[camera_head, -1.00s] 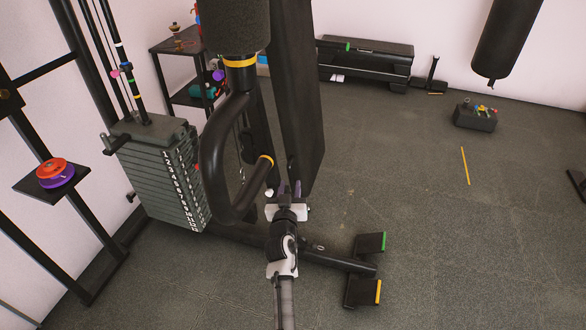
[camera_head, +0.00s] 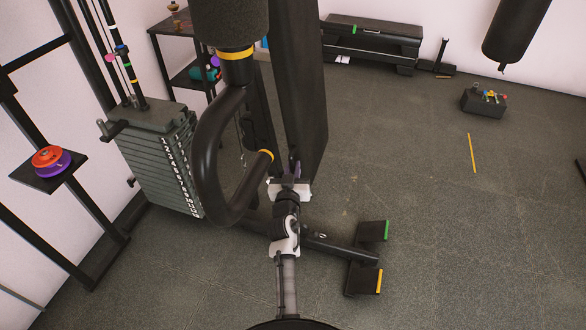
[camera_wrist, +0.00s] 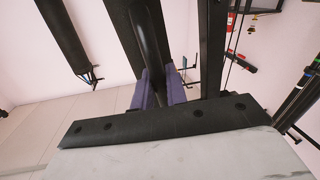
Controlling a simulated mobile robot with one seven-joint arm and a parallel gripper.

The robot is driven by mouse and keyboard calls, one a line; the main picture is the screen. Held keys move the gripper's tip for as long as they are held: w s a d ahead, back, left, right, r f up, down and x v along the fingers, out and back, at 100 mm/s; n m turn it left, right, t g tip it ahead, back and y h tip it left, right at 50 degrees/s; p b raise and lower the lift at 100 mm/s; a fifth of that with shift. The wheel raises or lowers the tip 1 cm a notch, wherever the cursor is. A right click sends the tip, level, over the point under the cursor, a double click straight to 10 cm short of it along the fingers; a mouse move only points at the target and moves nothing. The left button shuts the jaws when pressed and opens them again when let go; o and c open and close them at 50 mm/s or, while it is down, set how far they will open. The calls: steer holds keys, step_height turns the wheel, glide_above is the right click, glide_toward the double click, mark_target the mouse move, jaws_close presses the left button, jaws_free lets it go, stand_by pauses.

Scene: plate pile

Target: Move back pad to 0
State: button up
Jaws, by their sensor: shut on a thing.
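The back pad (camera_head: 303,85) is a tall, black, upright pad on the exercise machine in the head view. My gripper (camera_head: 291,170) is at the lower end of the pad, close to it. In the wrist view its two purple fingers (camera_wrist: 157,85) are closed around a slim black curved bar (camera_wrist: 150,45). In the head view the gripped part is mostly hidden by my gripper, so its joint with the pad cannot be seen.
A thick curved black arm of the machine (camera_head: 207,165) stands just left of my gripper. The weight stack (camera_head: 160,165) is farther left. A foot bar with green and yellow ends (camera_head: 367,258) lies at lower right.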

jaws_close()
steer(key=shift+w+a+f+b, duration=0.1)
steer(key=shift+a+b, duration=0.15)
steer(key=shift+b, duration=0.1)
steer(key=w+a+b, duration=0.2)
steer(key=a+b, duration=0.5)
steer(key=shift+w+a+r+b, duration=0.2)
steer(key=shift+a+r+b, duration=0.05)
steer(key=shift+b, duration=0.15)
steer(key=o, duration=0.6)
jaws_free()
steer(key=shift+w+a, duration=0.1)
steer(key=shift+a, duration=0.05)
steer(key=shift+c, duration=0.2)
steer(key=shift+f, duration=0.1)
